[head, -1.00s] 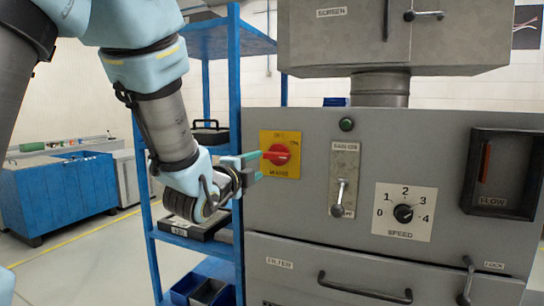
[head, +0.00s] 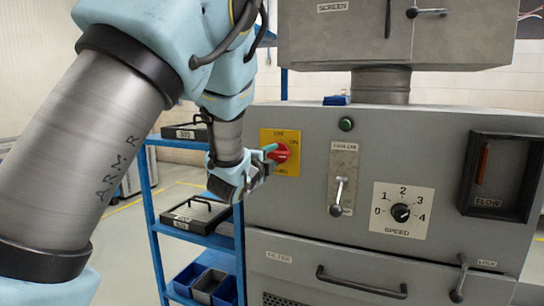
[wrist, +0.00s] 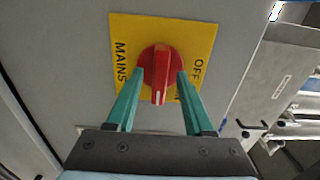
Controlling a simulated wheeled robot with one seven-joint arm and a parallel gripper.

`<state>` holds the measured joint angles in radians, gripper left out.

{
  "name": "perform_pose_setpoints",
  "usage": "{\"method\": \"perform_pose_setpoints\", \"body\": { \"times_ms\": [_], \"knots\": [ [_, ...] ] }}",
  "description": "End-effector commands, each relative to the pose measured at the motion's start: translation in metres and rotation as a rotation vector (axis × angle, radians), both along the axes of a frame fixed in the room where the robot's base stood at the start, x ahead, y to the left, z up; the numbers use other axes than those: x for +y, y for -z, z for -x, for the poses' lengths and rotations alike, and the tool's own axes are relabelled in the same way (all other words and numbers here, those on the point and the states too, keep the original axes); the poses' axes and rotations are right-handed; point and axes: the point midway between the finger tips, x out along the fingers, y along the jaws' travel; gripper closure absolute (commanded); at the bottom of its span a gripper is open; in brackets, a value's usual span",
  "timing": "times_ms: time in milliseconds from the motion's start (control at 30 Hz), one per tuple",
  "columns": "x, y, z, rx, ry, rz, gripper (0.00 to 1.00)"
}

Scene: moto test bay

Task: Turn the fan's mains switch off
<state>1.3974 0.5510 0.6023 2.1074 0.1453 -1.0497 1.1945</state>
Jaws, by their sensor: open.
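The mains switch is a red rotary knob (head: 283,152) on a yellow plate (head: 266,135) on the grey fan cabinet. OFF is printed at the plate's top, ON at its right and MAINS at its bottom, partly hidden by my gripper. In the wrist view the red knob (wrist: 160,62) has a raised grip with a white line, pointing toward the ON side. My gripper (wrist: 160,76) is open, one green finger on each side of the grip, with gaps showing; I cannot tell if the tips touch the knob. In the head view my gripper (head: 271,157) reaches the knob from the left.
Right of the switch are a lever (head: 339,190) on a plate, a green button (head: 346,124), a speed dial (head: 401,213) and a flow gauge (head: 500,177). A drawer handle (head: 360,283) sticks out below. A blue shelf rack (head: 153,240) stands close on the left.

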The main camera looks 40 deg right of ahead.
Motion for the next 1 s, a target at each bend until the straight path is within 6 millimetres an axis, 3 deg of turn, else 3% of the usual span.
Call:
{"method": "perform_pose_setpoints", "body": {
  "times_ms": [133,600,1000],
  "knots": [
    [0.0002,0.0003,0.0001,0.0,0.0,0.0,0.5],
    [0.0003,0.0003,0.0002,0.001,0.0,-0.001,1.0],
    [0.0005,0.0008,0.0002,0.004,0.0,0.001,1.0]
  ]
}}
